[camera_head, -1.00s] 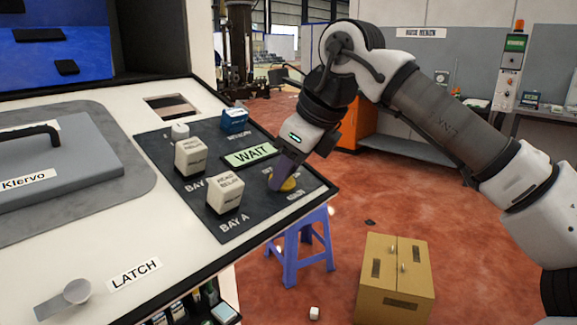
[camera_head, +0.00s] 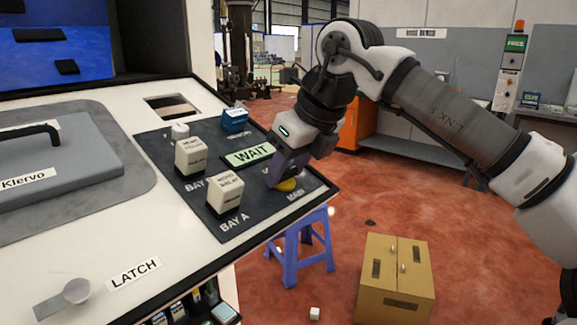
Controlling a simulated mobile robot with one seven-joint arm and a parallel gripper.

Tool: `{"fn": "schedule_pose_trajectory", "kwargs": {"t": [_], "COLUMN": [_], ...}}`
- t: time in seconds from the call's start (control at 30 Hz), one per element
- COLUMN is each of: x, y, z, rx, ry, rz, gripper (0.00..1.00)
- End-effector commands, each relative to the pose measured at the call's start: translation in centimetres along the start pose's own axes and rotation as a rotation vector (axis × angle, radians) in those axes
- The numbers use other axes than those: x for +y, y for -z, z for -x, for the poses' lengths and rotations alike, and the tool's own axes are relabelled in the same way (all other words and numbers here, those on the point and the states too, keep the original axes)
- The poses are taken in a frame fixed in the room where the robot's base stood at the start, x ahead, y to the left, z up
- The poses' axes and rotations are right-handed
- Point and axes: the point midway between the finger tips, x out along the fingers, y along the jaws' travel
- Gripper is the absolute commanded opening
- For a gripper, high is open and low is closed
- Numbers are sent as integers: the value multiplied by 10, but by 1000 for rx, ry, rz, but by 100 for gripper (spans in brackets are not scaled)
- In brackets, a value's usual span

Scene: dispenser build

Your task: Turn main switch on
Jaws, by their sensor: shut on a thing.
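My gripper (camera_head: 277,184) reaches down over the knob from the upper right. Its purple fingers are shut on the knob and hide much of it. A green display (camera_head: 249,154) on the panel reads "WAIT".
White relay blocks stand at Bay A (camera_head: 225,193) and behind it (camera_head: 190,156). A blue block (camera_head: 234,120) sits at the panel's back. A latch lever (camera_head: 62,298) is at front left. A purple stool (camera_head: 303,248) and cardboard box (camera_head: 395,280) stand on the floor.

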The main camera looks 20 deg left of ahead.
Motion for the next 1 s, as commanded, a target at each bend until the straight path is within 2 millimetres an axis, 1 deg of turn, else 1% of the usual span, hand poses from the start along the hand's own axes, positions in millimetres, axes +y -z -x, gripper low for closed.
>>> {"fn": "schedule_pose_trajectory", "kwargs": {"t": [0.03,0.07,0.2,0.23,0.5,0.57,0.63,0.77,1.0], "x": [0,0,0,0,0,0,-1,-1,0], "y": [0,0,0,0,0,0,0,0,-1], "z": [0,0,0,0,1,4,10,33,89], "rx": [-1,-2,-1,-1,-1,-1,-3,-4,-4], "ry": [0,0,0,0,0,0,1,2,2], "rz": [-3,-3,-2,-2,-1,-1,-2,-3,-2], "gripper": [21,45,63,65,65,65,65,65,65]}}
